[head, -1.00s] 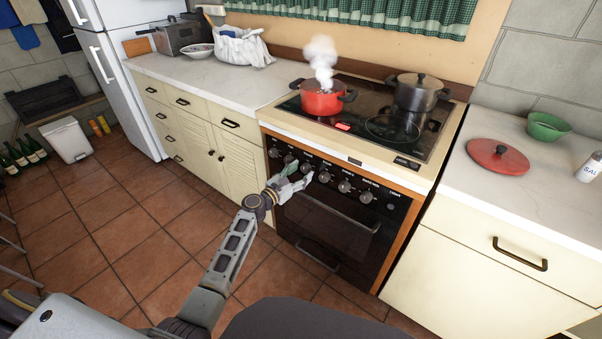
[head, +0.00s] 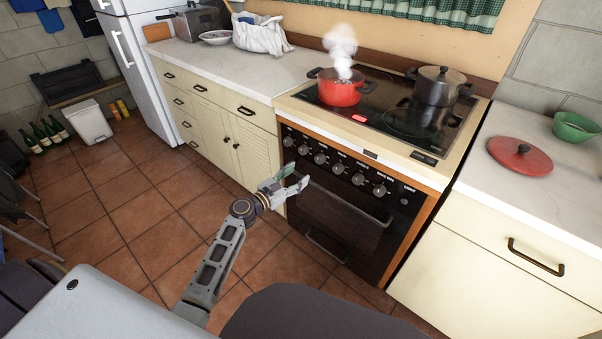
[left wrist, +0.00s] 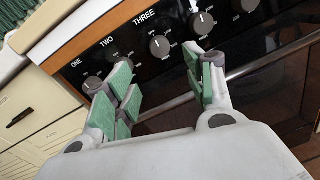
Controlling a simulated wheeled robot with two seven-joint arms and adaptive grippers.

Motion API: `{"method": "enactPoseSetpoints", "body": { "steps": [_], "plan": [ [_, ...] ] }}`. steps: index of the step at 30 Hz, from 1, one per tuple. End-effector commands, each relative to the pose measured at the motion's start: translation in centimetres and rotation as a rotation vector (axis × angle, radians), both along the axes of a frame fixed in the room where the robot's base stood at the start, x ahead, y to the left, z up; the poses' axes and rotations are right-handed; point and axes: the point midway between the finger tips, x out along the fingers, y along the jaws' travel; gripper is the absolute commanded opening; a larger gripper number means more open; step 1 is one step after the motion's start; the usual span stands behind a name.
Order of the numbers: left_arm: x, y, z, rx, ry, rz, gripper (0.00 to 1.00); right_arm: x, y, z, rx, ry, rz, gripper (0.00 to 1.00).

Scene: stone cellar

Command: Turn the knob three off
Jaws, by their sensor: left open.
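In the head view knob three (head: 320,158) is third from the left. My left gripper (head: 298,181) is open and empty, in front of the oven door just below the knobs, touching none. In the left wrist view its green-padded fingers (left wrist: 165,72) partly cover knob two. My right gripper is not in view.
A steaming red pot (head: 340,88) and a dark pot (head: 436,85) stand on the cooktop above the panel. The oven handle (head: 348,203) runs across the door close to my gripper. A red lid (head: 521,154) lies on the right counter. The tiled floor in front is open.

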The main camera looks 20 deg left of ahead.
Motion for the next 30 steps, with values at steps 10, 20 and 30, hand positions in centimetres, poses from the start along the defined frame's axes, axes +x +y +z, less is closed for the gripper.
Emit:
{"method": "enactPoseSetpoints", "body": {
  "steps": [10, 20, 30],
  "plan": [
    [-1.6, 0.7, 0.0, 0.001, 0.0, 0.001, 0.53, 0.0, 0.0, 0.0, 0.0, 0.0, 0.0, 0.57],
    [-1.6, 0.7, 0.0, 0.001, -0.001, 0.001, 0.53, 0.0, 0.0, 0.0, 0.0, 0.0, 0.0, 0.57],
    [-1.6, 0.7, 0.0, 0.022, -0.01, 0.001, 0.53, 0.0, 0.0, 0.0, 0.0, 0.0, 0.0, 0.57]
  ]
}}
